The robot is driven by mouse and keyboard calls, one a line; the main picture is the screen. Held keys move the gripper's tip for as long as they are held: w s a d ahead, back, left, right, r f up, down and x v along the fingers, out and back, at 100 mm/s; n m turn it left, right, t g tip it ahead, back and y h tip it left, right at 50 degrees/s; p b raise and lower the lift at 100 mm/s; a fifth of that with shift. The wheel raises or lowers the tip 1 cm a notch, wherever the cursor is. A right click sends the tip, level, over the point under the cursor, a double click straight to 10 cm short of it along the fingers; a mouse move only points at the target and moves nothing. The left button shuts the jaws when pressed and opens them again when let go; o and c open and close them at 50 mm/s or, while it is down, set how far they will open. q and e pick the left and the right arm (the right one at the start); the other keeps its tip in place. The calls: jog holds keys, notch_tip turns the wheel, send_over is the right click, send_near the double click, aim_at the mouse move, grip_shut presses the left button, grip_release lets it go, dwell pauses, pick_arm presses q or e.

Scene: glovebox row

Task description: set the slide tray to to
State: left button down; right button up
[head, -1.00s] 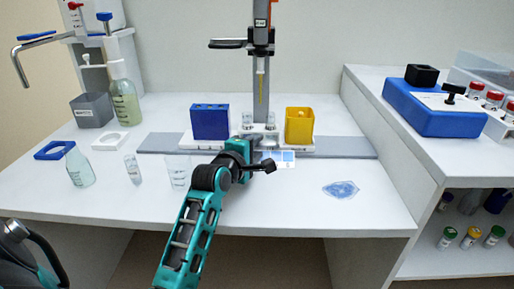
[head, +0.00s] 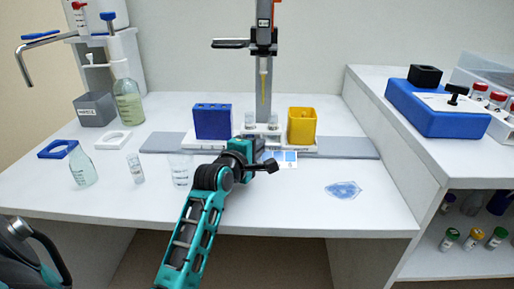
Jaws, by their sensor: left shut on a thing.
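The slide tray (head: 309,148) is a white carriage sitting on a long grey rail (head: 349,147) across the back of the bench. It bears a blue block with holes (head: 212,122), a yellow open container (head: 302,127) and small clear vials (head: 274,120) between them. A label with blue squares (head: 284,157) shows at its front edge. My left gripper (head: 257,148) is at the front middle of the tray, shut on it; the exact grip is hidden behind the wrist.
An upright stand (head: 263,45) with a thin yellow tip rises behind the tray. Glassware (head: 81,168), a vial (head: 135,168) and a beaker (head: 180,171) stand at left front. A blue puddle-like patch (head: 343,190) lies at right. Grey rail is bare on both sides.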

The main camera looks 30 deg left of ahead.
pick_arm(q)
jog(key=shift+s+a+r+p, duration=0.1)
jog(key=shift+a+p, duration=0.15)
jog(key=shift+p, duration=0.1)
jog(key=shift+s+a+p, duration=0.55)
jog(key=shift+a+p, duration=0.15)
jog(key=shift+a, duration=0.1)
jog(key=shift+s+a, duration=0.1)
jog(key=shift+a, duration=0.1)
pick_arm(e)
jog(key=shift+d+r, duration=0.2)
jog(key=shift+r, duration=0.4)
pick_arm(q)
jog(key=c, duration=1.2)
grip_release()
jog(key=shift+o, duration=0.2)
pick_arm(e)
jog(key=shift+s+d+f, duration=0.1)
pick_arm(q)
jog(key=shift+s, duration=0.1)
